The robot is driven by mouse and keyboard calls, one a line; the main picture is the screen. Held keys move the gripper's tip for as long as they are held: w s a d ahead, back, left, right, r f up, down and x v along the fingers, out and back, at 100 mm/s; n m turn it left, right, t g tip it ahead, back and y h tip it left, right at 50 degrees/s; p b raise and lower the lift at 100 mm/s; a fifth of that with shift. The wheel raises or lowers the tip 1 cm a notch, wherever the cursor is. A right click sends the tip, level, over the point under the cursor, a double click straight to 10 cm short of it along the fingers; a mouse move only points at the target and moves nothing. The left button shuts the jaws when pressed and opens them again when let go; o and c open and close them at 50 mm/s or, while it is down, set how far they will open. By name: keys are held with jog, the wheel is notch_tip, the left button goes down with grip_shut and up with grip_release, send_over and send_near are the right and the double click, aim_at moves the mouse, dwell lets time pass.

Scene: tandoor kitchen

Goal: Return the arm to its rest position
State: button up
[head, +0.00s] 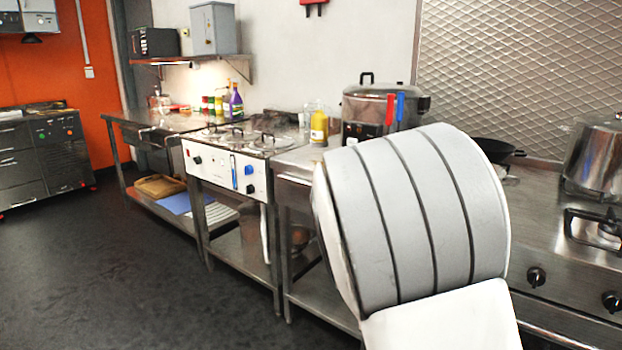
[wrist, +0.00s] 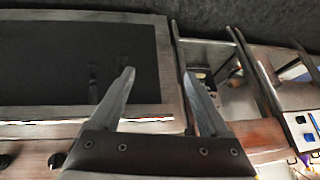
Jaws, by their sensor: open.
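My gripper (wrist: 158,90) shows in the wrist view with its two dark fingers apart and nothing between them. It points over a dark rectangular panel with a metal frame (wrist: 85,60) and the edge of a steel unit beside it. I cannot tell how far the fingertips are from these surfaces. In the head view my arm's grey and white link fills the right of centre, in front of the counter. The gripper itself is not seen there.
A steel counter line runs along the wall, with a white-fronted cooker (head: 226,172), a large cooker pot (head: 365,108), a yellow bottle (head: 318,126) and a stove with a steel pot (head: 597,158) at right. Dark floor (head: 110,270) at left is clear.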

jog(key=s+a+r+n+y, duration=0.4)
jog(key=s+r, duration=0.6)
jog(key=r, duration=0.3)
jog(key=s+d+r+n+h, duration=0.25)
jog(key=s+r, duration=0.55)
jog(key=s, duration=0.5)
notch_tip(320, 180, up, 23)
jog(key=p, duration=2.3)
jog(key=shift+w+d+y+p, duration=0.15)
jog(key=shift+w+y+p, duration=0.2)
jog(key=shift+w, duration=0.05)
jog(key=shift+n, duration=0.25)
